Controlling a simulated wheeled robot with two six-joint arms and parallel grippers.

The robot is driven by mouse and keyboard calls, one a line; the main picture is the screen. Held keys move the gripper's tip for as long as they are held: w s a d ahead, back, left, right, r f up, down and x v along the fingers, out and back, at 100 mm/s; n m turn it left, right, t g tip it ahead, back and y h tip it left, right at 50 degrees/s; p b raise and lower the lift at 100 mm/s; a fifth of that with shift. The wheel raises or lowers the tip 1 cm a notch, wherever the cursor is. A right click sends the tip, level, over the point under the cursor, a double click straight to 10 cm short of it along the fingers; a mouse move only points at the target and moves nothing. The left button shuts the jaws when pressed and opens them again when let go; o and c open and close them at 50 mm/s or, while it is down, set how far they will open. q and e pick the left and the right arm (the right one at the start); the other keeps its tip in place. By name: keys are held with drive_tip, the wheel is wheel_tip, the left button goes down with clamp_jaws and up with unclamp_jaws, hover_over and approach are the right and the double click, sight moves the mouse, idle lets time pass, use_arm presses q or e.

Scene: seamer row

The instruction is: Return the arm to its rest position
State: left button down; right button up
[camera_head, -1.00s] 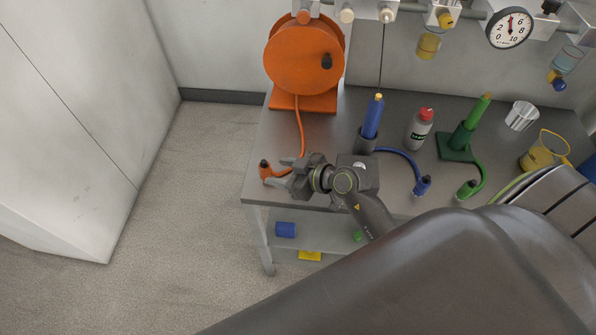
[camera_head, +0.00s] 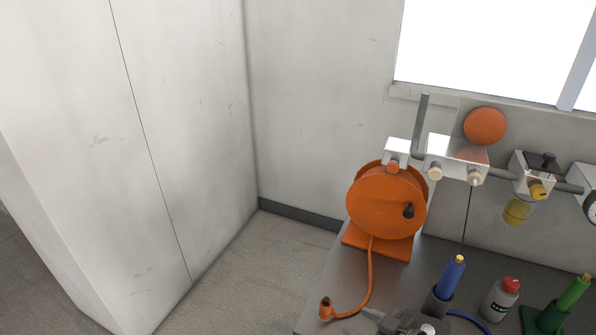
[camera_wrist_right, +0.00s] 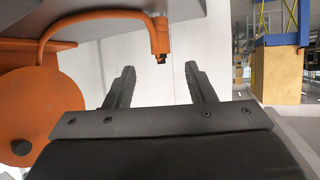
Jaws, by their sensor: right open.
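My right gripper (camera_head: 364,322) shows at the bottom edge of the head view, partly cut off, over the bench beside the orange hose's end fitting (camera_head: 326,309). In the right wrist view its two dark fingers (camera_wrist_right: 160,70) stand apart with nothing held between them. The orange end fitting (camera_wrist_right: 160,38) shows there just beyond the fingertips, apart from them as far as I can tell. Most of my right arm is below the head view. My left gripper is in neither view.
An orange hose reel (camera_head: 380,208) stands on the grey bench (camera_head: 345,272). A blue handle (camera_head: 451,276), a white bottle with a red cap (camera_head: 502,298) and a green handle (camera_head: 573,293) stand to the right. A white cabinet (camera_head: 130,150) is at left; floor between is clear.

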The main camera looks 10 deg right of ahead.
drive_tip(key=d+r+m+t+h, duration=0.2)
drive_tip(key=d+r+t, duration=0.1)
drive_tip(key=r+t, duration=0.3)
drive_tip(key=d+r+m+t+h, duration=0.1)
drive_tip(key=d+r+t, duration=0.15)
drive_tip(key=r, duration=0.55)
drive_tip(key=s+d+f+m+g+h, duration=0.2)
drive_tip(key=s+d+m+g+h, duration=0.25)
drive_tip(key=d+m+h, duration=0.6)
drive_tip(key=s+a+f+n+g+y, duration=0.3)
drive_tip(key=s+a+f+g, duration=0.1)
drive_tip(key=s+f+g, duration=0.3)
drive_tip(key=s+a+f+n+g+y, duration=0.2)
drive_tip(key=s+a+f+n+g, duration=0.15)
drive_tip(key=s+f, duration=0.45)
wheel_tip(320, 180, down, 24)
drive_tip(key=s+d+g, duration=0.1)
drive_tip(key=d+g, duration=0.1)
drive_tip(key=s+a+f, duration=0.1)
drive_tip(key=s+f, duration=1.4)
drive_tip(key=shift+f+g+y, duration=0.25)
drive_tip(key=shift+g+y, duration=0.1)
drive_tip(key=shift+g, duration=0.1)
